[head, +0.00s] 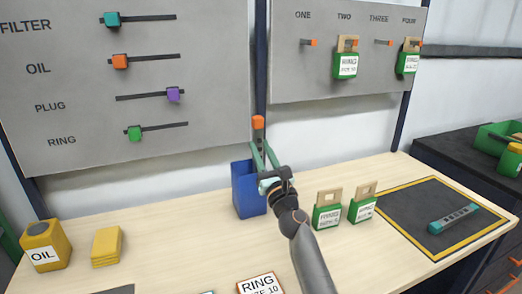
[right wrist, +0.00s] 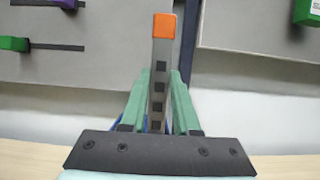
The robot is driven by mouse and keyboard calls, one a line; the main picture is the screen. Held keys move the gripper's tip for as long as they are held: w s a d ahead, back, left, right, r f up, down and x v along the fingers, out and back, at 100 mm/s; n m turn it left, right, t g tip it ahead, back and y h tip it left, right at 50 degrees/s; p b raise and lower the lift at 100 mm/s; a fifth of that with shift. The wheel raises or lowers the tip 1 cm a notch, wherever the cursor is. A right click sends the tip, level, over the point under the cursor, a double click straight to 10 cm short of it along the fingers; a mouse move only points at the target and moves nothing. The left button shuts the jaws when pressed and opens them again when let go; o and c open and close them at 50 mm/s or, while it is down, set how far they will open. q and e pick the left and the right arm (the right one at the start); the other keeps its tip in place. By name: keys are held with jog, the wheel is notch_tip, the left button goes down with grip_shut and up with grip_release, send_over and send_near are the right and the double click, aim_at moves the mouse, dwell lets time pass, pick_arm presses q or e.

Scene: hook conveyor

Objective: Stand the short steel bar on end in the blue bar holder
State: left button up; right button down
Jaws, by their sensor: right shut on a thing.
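The short steel bar, grey with dark square holes and an orange end, is held by my right gripper (head: 265,165). In the right wrist view the bar (right wrist: 158,80) stands upright between the two green fingers (right wrist: 160,105), orange end up. In the head view its orange end (head: 258,122) shows above the fingers. The blue bar holder (head: 248,195) stands on the table, partly hidden by my right gripper. A little blue shows behind the fingers in the right wrist view. I cannot tell whether the bar's lower end is over or inside the holder. My left gripper is not in view.
Two green-and-tan tagged packs (head: 327,212) stand right of my arm. A teal-ended bar (head: 453,218) lies on the dark yellow-edged mat (head: 410,205). A yellow oil can (head: 43,245) and yellow block (head: 106,246) stand at left. Grey panels (head: 200,40) rise behind the table.

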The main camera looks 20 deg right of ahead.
jog(key=shift+r, duration=0.1)
jog(key=c, duration=0.8)
grip_release()
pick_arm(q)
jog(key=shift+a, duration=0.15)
pick_arm(e)
jog(key=shift+o, duration=1.1)
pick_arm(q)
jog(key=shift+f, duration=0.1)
pick_arm(e)
jog(key=shift+s, duration=0.1)
pick_arm(q)
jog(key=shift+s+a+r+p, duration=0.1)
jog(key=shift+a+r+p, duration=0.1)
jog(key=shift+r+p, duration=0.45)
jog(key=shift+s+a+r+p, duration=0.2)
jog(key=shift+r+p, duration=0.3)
jog(key=shift+p, duration=0.3)
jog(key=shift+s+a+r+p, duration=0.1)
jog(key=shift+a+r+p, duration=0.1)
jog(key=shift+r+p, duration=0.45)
pick_arm(e)
jog(key=s, duration=1.3)
jog(key=shift+d+f, duration=0.2)
jog(key=shift+f, duration=0.05)
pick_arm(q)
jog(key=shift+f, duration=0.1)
